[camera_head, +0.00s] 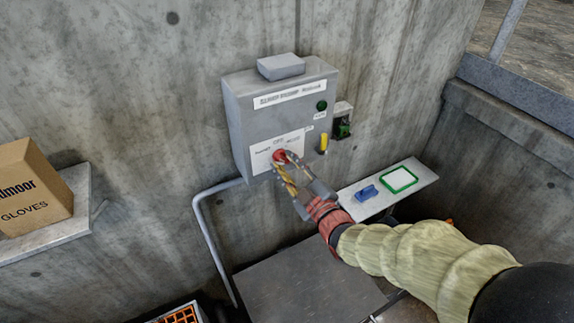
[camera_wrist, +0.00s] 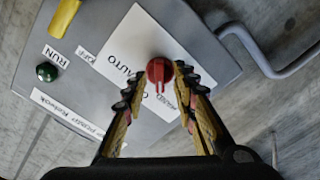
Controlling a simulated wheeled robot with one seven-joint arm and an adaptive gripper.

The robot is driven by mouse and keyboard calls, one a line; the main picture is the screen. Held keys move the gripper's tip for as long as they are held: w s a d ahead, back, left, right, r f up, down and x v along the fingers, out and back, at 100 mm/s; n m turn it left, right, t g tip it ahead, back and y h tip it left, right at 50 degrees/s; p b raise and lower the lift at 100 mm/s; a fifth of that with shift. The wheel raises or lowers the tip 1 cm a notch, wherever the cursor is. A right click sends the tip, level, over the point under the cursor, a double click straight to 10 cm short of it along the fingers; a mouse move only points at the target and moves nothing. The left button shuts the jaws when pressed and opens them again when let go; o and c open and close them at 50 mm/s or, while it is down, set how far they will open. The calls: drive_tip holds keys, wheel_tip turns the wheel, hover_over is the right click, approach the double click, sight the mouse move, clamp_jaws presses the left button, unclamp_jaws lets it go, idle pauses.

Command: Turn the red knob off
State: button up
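The red knob (camera_head: 279,157) sits on a white label low on the front of a grey control box (camera_head: 238,130). In the wrist view the knob (camera_wrist: 159,70) shows between my fingertips, its ridge pointing down in the picture. The label (camera_wrist: 140,40) reads AUTO to the knob's left; the words below it are partly hidden. My gripper (camera_head: 284,160) reaches the knob from the lower right. In the wrist view, my gripper's (camera_wrist: 162,70) fingers converge on both sides of the knob and look closed on it. Actual contact is hard to confirm.
The box also has a green RUN button (camera_head: 321,105) and a yellow part (camera_head: 323,143). A green-black switch (camera_head: 342,128) is beside it. A shelf (camera_head: 415,187) at right holds a blue item (camera_head: 367,193) and a green-rimmed tray (camera_head: 399,179). A GLOVES carton (camera_head: 30,190) stands at left.

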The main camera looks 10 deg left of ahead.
drive_tip(key=c, duration=0.4)
clamp_jaws()
